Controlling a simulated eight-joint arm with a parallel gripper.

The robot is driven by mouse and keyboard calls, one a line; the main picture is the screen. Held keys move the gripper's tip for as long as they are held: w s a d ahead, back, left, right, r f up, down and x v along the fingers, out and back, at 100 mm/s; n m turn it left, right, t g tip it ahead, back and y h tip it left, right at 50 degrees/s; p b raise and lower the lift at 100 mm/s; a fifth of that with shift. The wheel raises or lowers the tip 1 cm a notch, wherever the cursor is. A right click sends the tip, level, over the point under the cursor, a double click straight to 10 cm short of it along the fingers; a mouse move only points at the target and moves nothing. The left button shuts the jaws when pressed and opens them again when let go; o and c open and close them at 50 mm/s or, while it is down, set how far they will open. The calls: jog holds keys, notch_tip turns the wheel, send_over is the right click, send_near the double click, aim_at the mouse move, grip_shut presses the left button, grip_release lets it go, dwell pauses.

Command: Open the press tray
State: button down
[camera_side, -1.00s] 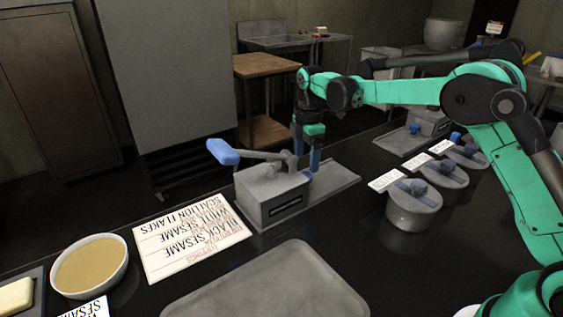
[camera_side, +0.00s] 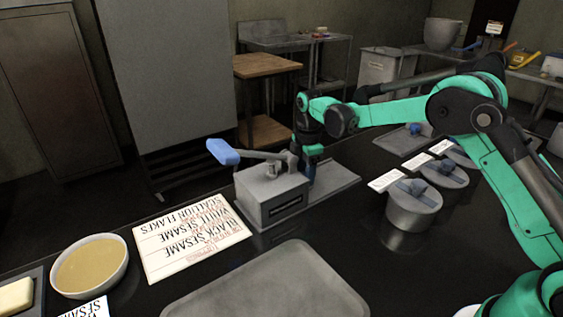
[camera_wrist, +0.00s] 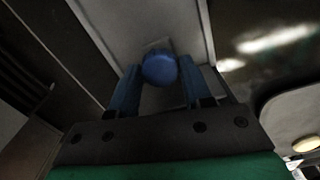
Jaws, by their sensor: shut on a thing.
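The press (camera_side: 272,203) is a grey metal box with a dark slot in its front, on a flat grey plate (camera_side: 338,178). Its lever (camera_side: 258,155) reaches left over the box and ends in a blue handle (camera_side: 222,151). My gripper (camera_side: 311,168) is low over the plate, at the right side of the box, with its fingertips mostly hidden in the side view. In the wrist view, my gripper (camera_wrist: 158,78) has its two blue fingers shut on a round blue knob (camera_wrist: 159,69). The tray itself is not clearly seen.
Lidded grey pots (camera_side: 413,208) with label cards stand to the right. An empty grey tray (camera_side: 268,287) lies in front. A printed sheet (camera_side: 190,238) and a bowl (camera_side: 90,266) are to the left. Dark counter (camera_side: 345,235) is free between tray and pots.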

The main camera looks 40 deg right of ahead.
jog(key=d, duration=1.1)
jog(key=shift+d, duration=0.3)
jog(key=shift+c, duration=1.8)
grip_release()
notch_tip(320, 180, up, 6)
jog(key=shift+f, duration=0.2)
